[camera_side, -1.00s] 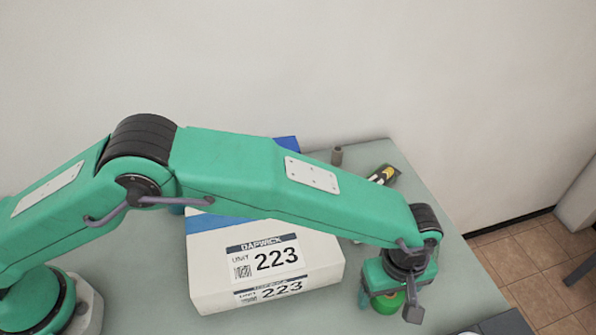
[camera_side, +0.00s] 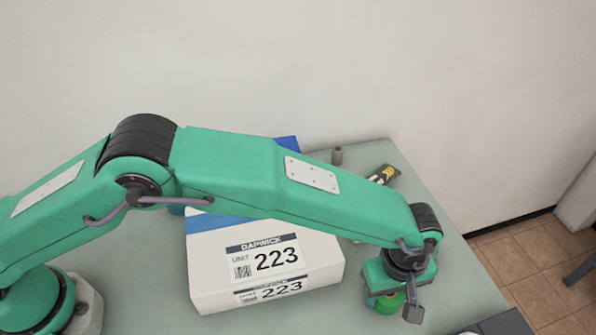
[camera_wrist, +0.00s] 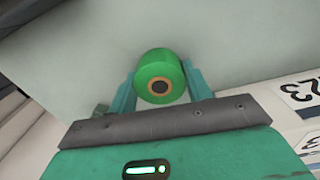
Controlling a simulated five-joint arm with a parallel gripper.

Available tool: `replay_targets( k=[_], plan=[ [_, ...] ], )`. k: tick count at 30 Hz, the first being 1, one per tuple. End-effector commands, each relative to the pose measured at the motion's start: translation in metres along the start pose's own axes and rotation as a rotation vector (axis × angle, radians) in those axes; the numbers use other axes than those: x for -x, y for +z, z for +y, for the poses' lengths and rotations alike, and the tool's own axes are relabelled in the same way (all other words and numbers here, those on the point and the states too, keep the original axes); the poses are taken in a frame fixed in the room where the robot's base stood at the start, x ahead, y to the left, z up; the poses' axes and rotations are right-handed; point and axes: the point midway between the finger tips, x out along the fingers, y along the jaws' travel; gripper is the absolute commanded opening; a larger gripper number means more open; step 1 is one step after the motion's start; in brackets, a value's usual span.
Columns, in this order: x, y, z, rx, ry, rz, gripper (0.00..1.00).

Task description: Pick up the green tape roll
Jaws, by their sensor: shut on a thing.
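The green tape roll (camera_wrist: 160,66) has an orange-brown core with a dark hole. In the wrist view it sits between the two teal fingers of my gripper (camera_wrist: 160,88), which are shut on it from either side. In the side view my gripper (camera_side: 385,300) points down at the right part of the table. Only part of the green roll (camera_side: 391,302) shows there, low between the fingers. I cannot tell whether the roll touches the table.
A white box (camera_side: 222,257) labelled 223 stands left of my gripper. Behind are a small brown cylinder (camera_side: 337,155) and a dark item with yellow (camera_side: 383,174). A dark flat object (camera_side: 505,324) lies at the front right. The table (camera_side: 448,270) is bare right of my gripper.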

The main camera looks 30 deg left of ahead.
Motion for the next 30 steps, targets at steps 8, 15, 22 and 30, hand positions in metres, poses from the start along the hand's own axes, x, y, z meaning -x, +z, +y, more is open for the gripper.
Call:
replay_targets(
  k=[8,15,22,30],
  plan=[
    [0.019,0.0,0.001,0.0,0.003,0.0,0.27],
    [0.054,0.0,0.001,0.0,0.004,0.0,0.27],
    [0.086,0.0,0.002,0.0,0.003,0.0,0.27],
    [0.1,0.0,0.001,0.0,0.001,0.0,0.27]
  ],
)
